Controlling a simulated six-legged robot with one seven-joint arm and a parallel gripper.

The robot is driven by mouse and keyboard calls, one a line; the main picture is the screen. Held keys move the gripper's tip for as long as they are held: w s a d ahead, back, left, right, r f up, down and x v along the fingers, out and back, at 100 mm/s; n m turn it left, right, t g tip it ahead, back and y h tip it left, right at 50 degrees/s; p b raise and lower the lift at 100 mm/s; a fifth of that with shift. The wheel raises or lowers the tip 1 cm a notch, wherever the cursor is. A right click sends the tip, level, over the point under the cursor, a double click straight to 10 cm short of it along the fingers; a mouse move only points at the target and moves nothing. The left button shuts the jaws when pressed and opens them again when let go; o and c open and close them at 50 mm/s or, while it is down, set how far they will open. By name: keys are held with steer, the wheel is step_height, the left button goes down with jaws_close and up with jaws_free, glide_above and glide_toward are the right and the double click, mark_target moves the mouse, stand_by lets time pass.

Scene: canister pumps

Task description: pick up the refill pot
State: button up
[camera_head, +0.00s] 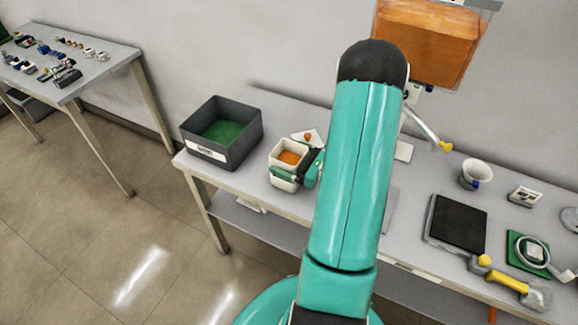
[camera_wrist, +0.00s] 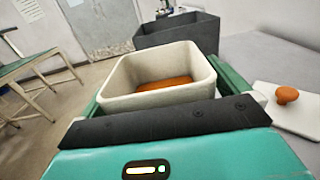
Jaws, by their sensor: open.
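The refill pot (camera_head: 289,153) is a cream, square-mouthed pot with orange contents, upright near the left front edge of the grey bench. In the wrist view the pot (camera_wrist: 160,98) fills the middle, just beyond the dark bar of my gripper. My gripper (camera_head: 297,172) is at the pot, with a teal finger along each side of it. The jaws are open, with the pot between them. The pot's lower part is partly hidden by my gripper, and I cannot tell whether either finger touches it.
A dark grey bin (camera_head: 222,133) with a green floor stands left of the pot. A white slab with an orange knob (camera_wrist: 287,95) lies right of it. A tank of orange material (camera_head: 430,40) hangs behind. A black plate (camera_head: 457,227) and a white cup (camera_head: 475,174) are farther right.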

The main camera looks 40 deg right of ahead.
steer(key=shift+c, duration=0.2)
steer(key=c, duration=1.2)
steer(key=shift+r, duration=0.1)
